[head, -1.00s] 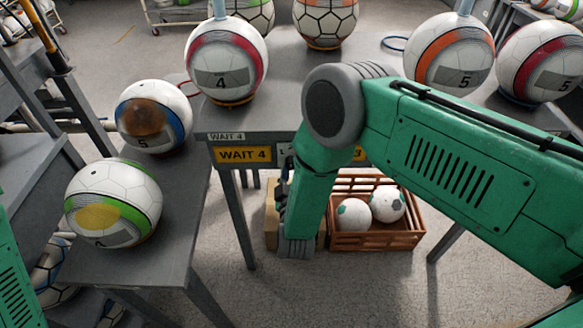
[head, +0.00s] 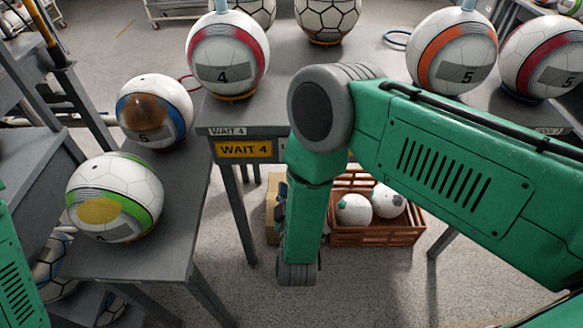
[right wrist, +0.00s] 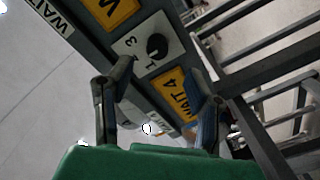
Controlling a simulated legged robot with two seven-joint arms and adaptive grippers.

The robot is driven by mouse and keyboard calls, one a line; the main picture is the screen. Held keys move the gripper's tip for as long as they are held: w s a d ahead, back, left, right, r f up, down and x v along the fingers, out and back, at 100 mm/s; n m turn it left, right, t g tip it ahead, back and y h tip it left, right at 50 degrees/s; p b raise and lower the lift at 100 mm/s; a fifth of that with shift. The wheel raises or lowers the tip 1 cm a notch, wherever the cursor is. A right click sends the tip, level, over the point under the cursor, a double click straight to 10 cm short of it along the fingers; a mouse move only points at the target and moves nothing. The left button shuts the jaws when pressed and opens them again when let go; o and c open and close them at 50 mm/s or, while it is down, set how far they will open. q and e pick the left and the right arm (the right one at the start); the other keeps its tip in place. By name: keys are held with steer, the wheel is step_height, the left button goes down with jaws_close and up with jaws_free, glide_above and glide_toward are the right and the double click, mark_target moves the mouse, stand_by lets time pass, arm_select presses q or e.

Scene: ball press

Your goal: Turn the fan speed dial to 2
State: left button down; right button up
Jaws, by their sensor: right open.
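The fan speed dial (right wrist: 157,46) is a round black knob on a white plate (right wrist: 135,46) with a "1" and a "3" printed on it. The plate sits on the grey table edge between two yellow labels in the right wrist view. My right gripper (right wrist: 165,83) is open, its two dark fingers apart. In that picture the knob appears above and between the fingertips, and I see no contact. The knob's pointer direction is too small to tell. In the head view my right arm covers the dial and most of the right gripper. My left gripper is out of view.
A yellow WAIT 4 label (head: 244,149) marks the table front, with a ball marked 4 (head: 227,55) above it. A brown crate (head: 375,237) holding two balls stands below. A side bench (head: 150,262) at left carries two balls.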

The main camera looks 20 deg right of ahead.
steer(key=shift+v, duration=2.65)
